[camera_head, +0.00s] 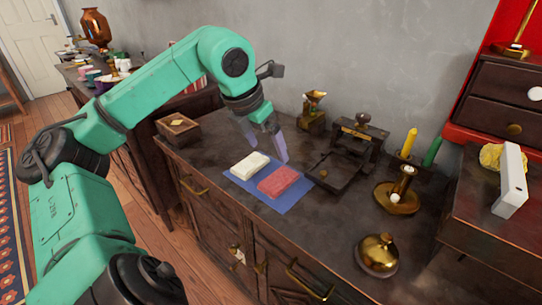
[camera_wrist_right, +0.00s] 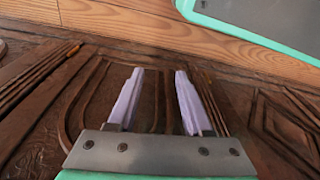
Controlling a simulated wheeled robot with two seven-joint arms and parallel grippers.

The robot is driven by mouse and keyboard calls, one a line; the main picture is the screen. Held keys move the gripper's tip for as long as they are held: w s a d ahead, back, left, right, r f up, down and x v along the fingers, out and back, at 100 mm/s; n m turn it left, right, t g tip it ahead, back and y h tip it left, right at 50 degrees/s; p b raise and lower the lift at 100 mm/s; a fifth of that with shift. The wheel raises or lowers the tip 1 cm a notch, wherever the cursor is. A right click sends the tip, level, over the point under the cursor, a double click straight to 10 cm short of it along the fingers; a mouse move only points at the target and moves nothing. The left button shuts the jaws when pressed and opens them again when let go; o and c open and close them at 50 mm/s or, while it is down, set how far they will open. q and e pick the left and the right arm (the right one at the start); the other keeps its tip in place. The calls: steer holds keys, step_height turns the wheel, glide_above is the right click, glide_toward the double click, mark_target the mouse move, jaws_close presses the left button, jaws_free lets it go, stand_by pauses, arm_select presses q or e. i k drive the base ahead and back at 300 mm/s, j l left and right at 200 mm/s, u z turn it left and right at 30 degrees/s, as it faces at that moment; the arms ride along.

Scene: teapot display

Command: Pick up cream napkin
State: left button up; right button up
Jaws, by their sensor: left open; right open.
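The cream napkin (camera_head: 249,165) is a folded pale block lying on a blue mat (camera_head: 289,201) on the dark sideboard. A red folded napkin (camera_head: 278,181) lies beside it, to the right on the same mat. My left gripper (camera_head: 265,146) is open and empty, fingers pointing down, just behind and above the cream napkin. I cannot tell its exact height over the mat. My right gripper (camera_wrist_right: 158,98) is open and empty in the right wrist view, in front of carved dark wood. No napkin shows in that view.
A wooden box (camera_head: 178,128) stands left of the mat. A brass grinder (camera_head: 313,110), a dark press (camera_head: 351,150), a candle holder (camera_head: 397,196) and a brass bell (camera_head: 378,254) stand behind and right. The sideboard's front strip is clear.

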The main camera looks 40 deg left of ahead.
mark_target(248, 167)
steer(key=k, duration=1)
